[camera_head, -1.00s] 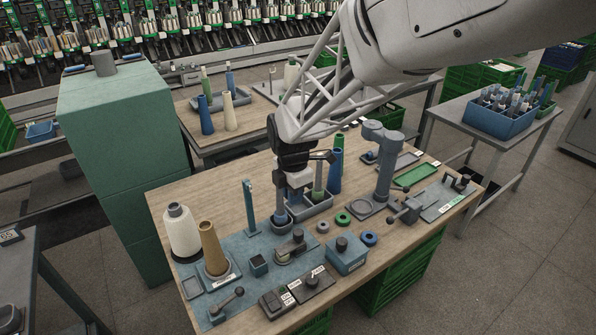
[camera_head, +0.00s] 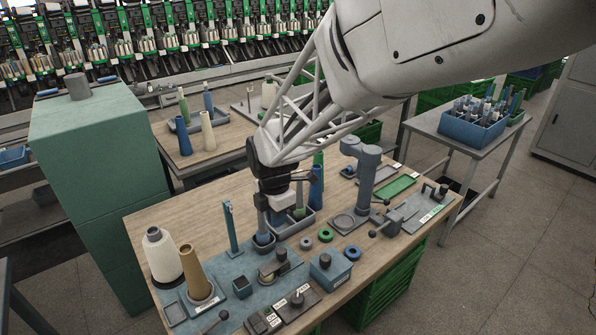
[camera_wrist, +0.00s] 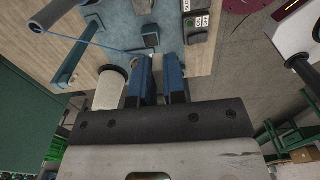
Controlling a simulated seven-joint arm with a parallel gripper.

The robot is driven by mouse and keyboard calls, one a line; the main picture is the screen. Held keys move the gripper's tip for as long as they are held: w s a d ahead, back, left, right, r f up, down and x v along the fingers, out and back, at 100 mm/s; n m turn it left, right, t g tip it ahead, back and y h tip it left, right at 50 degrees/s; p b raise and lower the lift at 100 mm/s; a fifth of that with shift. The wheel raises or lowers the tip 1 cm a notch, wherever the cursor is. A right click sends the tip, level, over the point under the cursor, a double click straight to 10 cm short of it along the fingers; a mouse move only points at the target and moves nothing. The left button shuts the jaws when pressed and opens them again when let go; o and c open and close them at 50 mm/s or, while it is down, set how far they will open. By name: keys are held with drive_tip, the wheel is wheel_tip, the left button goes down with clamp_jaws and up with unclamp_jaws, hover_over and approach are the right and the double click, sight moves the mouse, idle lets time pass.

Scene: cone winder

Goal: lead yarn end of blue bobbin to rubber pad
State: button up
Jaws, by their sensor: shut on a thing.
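A slim grey-blue bobbin (camera_head: 262,222) stands upright in a round holder on the blue mat (camera_head: 215,270). It appears to be the tube (camera_wrist: 58,14) at the upper left in the wrist view. A taut blue yarn (camera_wrist: 85,42) runs from that tube's end to my gripper (camera_wrist: 160,60). The two blue fingers are close together, and the yarn meets the left one; the grip point itself is hidden. In the head view my gripper (camera_head: 284,201) is beside and above the holder, its fingers mostly hidden. I cannot clearly pick out the rubber pad.
A blue post (camera_head: 230,228) stands left of the holder. A white cone (camera_head: 161,256) and a tan cone (camera_head: 194,272) stand at the left. A knobbed fixture (camera_head: 274,268), a blue box (camera_head: 327,272) and a switch box (camera_head: 288,310) crowd the front. A grey column (camera_head: 366,180) stands right.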

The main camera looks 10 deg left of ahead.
drive_tip(key=shift+r, duration=0.15)
drive_tip(key=shift+r, duration=1.35)
drive_tip(key=a+f, duration=0.3)
drive_tip(key=a, duration=0.4)
drive_tip(key=a+f, duration=0.3)
drive_tip(key=a, duration=0.5)
drive_tip(key=shift+w+f, duration=0.25)
drive_tip(key=shift+f, duration=0.15)
drive_tip(key=shift+a, duration=0.1)
drive_tip(key=shift+w+a, duration=1.65)
drive_tip(key=shift+w, duration=0.05)
